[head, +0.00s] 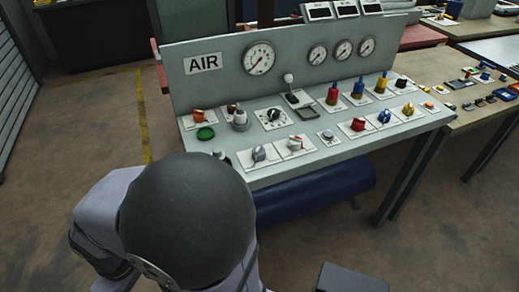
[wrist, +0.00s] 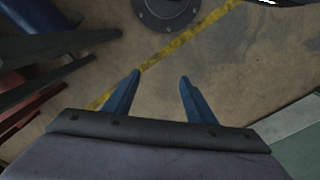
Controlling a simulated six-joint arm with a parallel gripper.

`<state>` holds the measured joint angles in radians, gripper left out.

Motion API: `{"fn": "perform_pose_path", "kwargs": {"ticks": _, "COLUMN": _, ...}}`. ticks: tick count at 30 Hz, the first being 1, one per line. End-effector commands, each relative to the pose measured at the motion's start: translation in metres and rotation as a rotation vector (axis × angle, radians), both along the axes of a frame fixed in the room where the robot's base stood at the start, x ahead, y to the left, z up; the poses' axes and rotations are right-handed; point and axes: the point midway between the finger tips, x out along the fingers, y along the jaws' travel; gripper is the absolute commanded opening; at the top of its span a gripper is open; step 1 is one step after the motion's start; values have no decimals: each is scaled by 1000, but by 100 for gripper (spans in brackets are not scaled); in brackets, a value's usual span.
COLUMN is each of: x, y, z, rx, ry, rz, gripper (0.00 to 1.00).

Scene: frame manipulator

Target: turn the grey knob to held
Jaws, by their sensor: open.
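A grey knob (head: 258,154) sits on a white plate at the front left of the sloped control panel (head: 330,165) in the head view. Its label and pointer position are too small to read. My gripper (wrist: 160,79) shows in the wrist view with its two blue fingers apart and nothing between them. Below it is bare floor; no knob shows in that view. In the head view my dark round arm link hides part of the panel's front left area, and the gripper itself is not seen.
A lever (head: 289,81) stands up behind. A blue cylinder (head: 315,194) lies under the panel. Floor at the left is clear.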

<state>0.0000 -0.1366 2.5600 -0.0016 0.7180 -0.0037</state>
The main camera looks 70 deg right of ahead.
Motion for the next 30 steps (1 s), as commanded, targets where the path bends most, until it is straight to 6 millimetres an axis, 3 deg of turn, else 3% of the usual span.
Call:
{"fn": "perform_pose_path", "kwargs": {"ticks": 5, "x": 0, "y": -4, "z": 3, "rx": 0, "ry": 0, "rz": -17, "gripper": 52}}
{"fn": "perform_pose_path", "kwargs": {"ticks": 11, "x": -4, "y": -32, "z": 18, "rx": 1, "ry": 10, "rz": -147, "gripper": 52}}
{"fn": "perform_pose_path", "kwargs": {"ticks": 14, "x": -14, "y": -57, "z": 27, "rx": 5, "ry": 36, "rz": -267, "gripper": 52}}
{"fn": "perform_pose_path", "kwargs": {"ticks": 30, "x": -107, "y": -190, "z": 71, "rx": 123, "ry": 169, "rz": -1084, "gripper": 52}}
